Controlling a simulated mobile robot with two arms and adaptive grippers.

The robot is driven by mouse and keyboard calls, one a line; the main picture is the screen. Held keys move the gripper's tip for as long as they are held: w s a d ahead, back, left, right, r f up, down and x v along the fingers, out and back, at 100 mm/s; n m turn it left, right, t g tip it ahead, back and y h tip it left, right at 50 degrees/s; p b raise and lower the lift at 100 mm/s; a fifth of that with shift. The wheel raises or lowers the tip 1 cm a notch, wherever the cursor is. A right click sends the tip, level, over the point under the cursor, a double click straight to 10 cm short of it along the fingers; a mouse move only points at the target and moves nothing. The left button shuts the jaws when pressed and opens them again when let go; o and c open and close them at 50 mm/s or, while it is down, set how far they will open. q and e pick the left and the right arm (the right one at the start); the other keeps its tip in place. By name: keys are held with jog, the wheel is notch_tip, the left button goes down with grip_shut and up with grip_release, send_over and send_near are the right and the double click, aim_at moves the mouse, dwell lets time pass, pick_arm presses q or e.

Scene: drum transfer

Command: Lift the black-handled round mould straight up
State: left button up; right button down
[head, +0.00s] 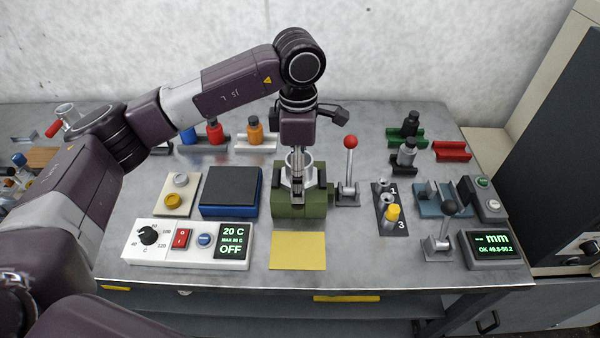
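My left gripper (298,190) points straight down into the green block fixture (284,211) at the middle of the table. Its fingers look close together, but I cannot tell whether they hold anything. A pale metal rounded part shows around the fingers at the fixture's top; I cannot tell if it belongs to the mould. No black-handled round mould can be made out clearly, and the gripper covers much of the fixture's top. My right gripper is not in view.
A black-topped blue box (231,190) stands left of the fixture. A red-knobbed lever (350,160) stands close on its right. A yellow pad (298,251) lies in front, with a white control panel (188,243) to its left. Coloured drums (255,131) stand behind, near my arm.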

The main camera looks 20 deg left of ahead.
pick_arm(q)
jog(key=shift+s+f+p, duration=0.2)
jog(key=shift+f+p, duration=0.25)
jog(key=shift+f, duration=0.1)
jog(key=shift+s+f+p, duration=0.15)
jog(key=shift+f+p, duration=0.25)
jog(key=shift+f, duration=0.9)
jog(key=shift+w+f+p, duration=0.15)
jog(key=shift+f+p, duration=0.15)
jog(key=shift+f, duration=0.5)
jog(key=c, duration=1.1)
jog(key=shift+d, duration=0.1)
jog(key=c, duration=0.6)
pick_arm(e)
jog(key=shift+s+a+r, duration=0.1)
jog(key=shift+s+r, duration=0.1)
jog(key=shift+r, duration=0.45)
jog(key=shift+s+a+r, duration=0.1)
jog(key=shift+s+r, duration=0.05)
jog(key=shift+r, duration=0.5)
